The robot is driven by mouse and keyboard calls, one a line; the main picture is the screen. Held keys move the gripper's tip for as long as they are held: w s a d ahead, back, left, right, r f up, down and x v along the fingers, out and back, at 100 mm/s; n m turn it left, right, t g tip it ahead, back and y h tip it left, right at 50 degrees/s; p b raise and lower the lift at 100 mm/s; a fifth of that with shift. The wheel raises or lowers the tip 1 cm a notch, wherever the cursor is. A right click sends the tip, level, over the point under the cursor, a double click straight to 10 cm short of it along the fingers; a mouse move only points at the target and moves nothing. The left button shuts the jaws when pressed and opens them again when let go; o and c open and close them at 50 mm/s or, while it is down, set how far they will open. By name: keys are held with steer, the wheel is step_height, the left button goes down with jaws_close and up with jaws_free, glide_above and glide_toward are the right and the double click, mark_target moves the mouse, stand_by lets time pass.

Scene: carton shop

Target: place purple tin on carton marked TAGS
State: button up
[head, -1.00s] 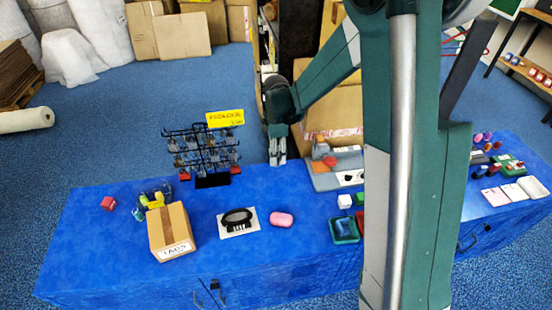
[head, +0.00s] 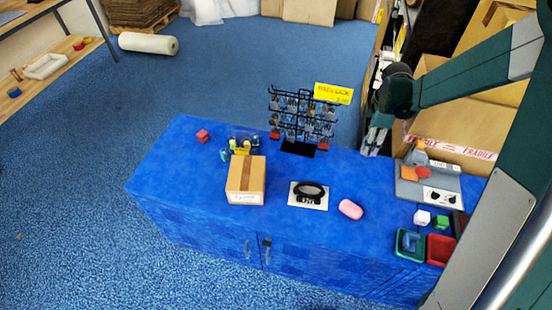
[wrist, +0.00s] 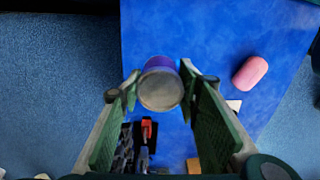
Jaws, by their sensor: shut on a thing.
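The purple tin (wrist: 162,84) is between my gripper's fingers in the wrist view, its round greyish end facing the camera and its purple side showing above. My gripper (wrist: 160,78) is shut on it. In the head view my gripper (head: 376,140) is over the counter's far edge, right of the wire rack; the tin cannot be made out there. The carton marked TAGS (head: 246,174) is a closed brown box with a tape strip and a white front label, blurred now. It stands on the blue counter, left of and nearer than my gripper. Its visible top is bare.
A wire rack (head: 303,118) with a yellow sign stands behind and right of the carton. A black oval item on a white card (head: 308,195) and a pink soap-like block (head: 351,209) lie to the right. Yellow-topped items (head: 240,143) sit just behind the carton.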

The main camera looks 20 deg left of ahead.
steer(key=shift+r, duration=0.15)
step_height(320, 180, up, 15)
steer(key=s+a+p, duration=0.3)
steer(key=s+a, duration=0.4)
steer(key=a, duration=0.7)
steer(key=s+a+n+p, duration=0.15)
steer(key=s+a, duration=0.55)
steer(key=a, duration=0.7)
steer(key=s+a+p, duration=0.4)
steer(key=s+a, duration=0.4)
steer(key=a, duration=0.6)
steer(key=shift+f, duration=2.5)
steer(key=shift+f, duration=0.15)
steer(key=shift+f+b, duration=0.45)
steer(key=shift+f, duration=2.55)
